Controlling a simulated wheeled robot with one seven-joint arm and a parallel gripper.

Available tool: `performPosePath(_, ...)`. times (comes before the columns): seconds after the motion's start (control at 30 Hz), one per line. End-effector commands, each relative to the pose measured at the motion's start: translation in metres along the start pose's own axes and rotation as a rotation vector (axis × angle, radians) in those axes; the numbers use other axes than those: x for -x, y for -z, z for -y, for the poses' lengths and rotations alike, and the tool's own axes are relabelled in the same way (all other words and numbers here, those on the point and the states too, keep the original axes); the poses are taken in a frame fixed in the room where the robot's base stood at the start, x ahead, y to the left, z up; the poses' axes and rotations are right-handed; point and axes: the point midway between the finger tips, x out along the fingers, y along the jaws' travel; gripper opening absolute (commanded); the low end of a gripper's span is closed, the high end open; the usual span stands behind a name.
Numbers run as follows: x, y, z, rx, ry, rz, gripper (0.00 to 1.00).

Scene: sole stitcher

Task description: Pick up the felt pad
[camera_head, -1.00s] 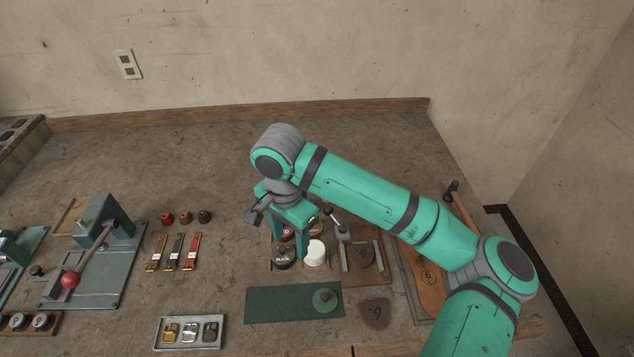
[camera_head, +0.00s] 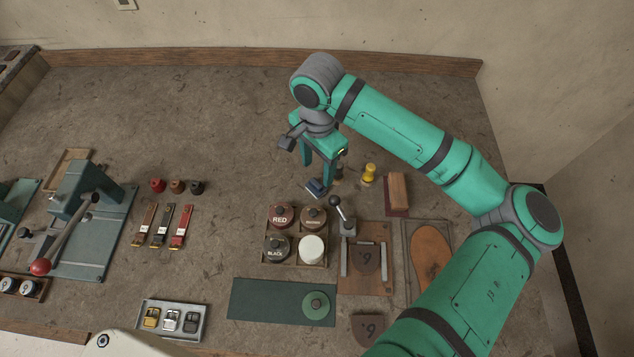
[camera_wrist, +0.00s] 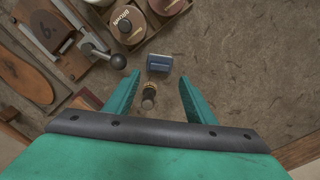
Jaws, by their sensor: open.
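A small blue block with a grey side (camera_head: 316,187) lies on the table just behind the tin tray. It may be the felt pad, but I cannot tell for sure. It also shows in the wrist view (camera_wrist: 159,63), just ahead of my fingertips. My gripper (camera_head: 319,178) is open and points down close to this block. In the wrist view my gripper (camera_wrist: 160,77) has its two fingers spread, with nothing held. A dark round-topped piece with a brass band (camera_wrist: 149,96) appears between the fingers.
Tins and a white round piece (camera_head: 312,249) sit in a tray in front. A ball-topped lever (camera_head: 336,202) stands close by. A yellow knobbed piece (camera_head: 369,173) and a brown block (camera_head: 398,190) are to the right. A green mat (camera_head: 257,301) lies in front.

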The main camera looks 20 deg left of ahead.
Motion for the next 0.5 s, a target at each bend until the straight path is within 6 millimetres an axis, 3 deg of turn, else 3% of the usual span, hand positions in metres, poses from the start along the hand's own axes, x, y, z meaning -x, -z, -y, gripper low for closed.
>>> performPosePath(0.33, -0.029, -0.002, -0.001, 0.001, -0.002, 0.0, 0.5)
performPosePath(0.5, -0.053, -0.007, -0.002, 0.003, -0.002, -0.001, 0.5)
